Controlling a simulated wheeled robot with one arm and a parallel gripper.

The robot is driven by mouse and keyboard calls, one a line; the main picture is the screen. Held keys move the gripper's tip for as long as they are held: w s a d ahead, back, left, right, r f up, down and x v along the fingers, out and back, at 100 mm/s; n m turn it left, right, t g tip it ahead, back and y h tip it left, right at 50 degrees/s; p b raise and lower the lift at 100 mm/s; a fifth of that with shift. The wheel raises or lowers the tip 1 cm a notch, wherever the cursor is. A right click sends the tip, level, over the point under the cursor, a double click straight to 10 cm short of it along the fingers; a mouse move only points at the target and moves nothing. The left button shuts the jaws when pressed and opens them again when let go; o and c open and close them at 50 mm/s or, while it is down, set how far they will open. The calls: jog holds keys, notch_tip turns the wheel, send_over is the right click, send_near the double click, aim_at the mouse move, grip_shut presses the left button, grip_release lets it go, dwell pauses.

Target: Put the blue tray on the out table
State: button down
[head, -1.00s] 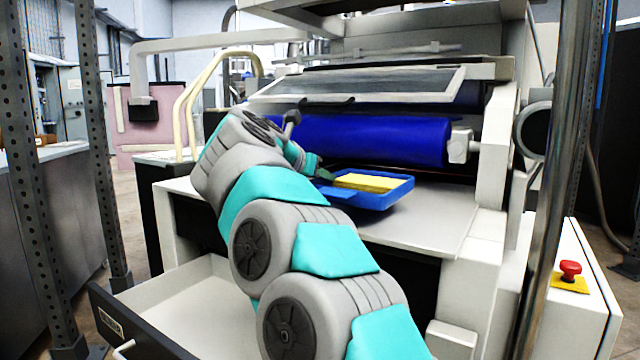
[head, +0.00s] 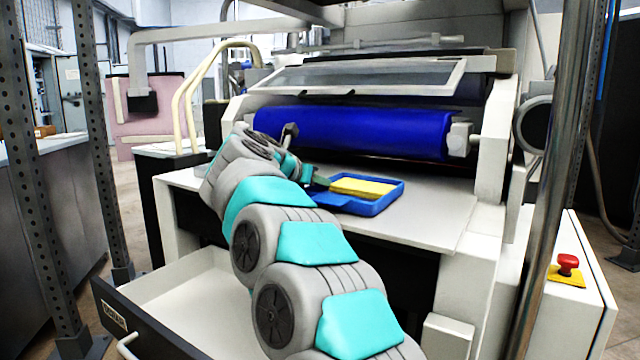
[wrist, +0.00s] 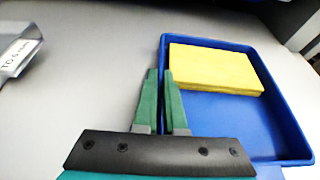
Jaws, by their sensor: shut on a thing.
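The blue tray (head: 385,203) is at the white shelf in front of the blue roller, with a yellow block (head: 362,187) lying in it. In the wrist view the tray (wrist: 285,120) shows at the right, with the yellow block (wrist: 215,68) at its far end. My gripper (head: 322,182) is at the tray's left side. In the wrist view my gripper's green fingers (wrist: 160,78) are shut on the tray's left wall, which passes between them. I cannot tell whether the tray touches the shelf. No label reading "out table" shows.
An open drawer (head: 180,300) is below left. A metal post (head: 550,180) and a red button (head: 568,263) stand at the right. A grey labelled part (wrist: 18,52) shows in the wrist view.

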dwell(0.3)
jog(key=c, duration=1)
grip_release()
jog(key=shift+f, duration=0.1)
jog(key=b+v, duration=0.1)
jog(key=v, duration=1.1)
jog(key=shift+b, duration=0.3)
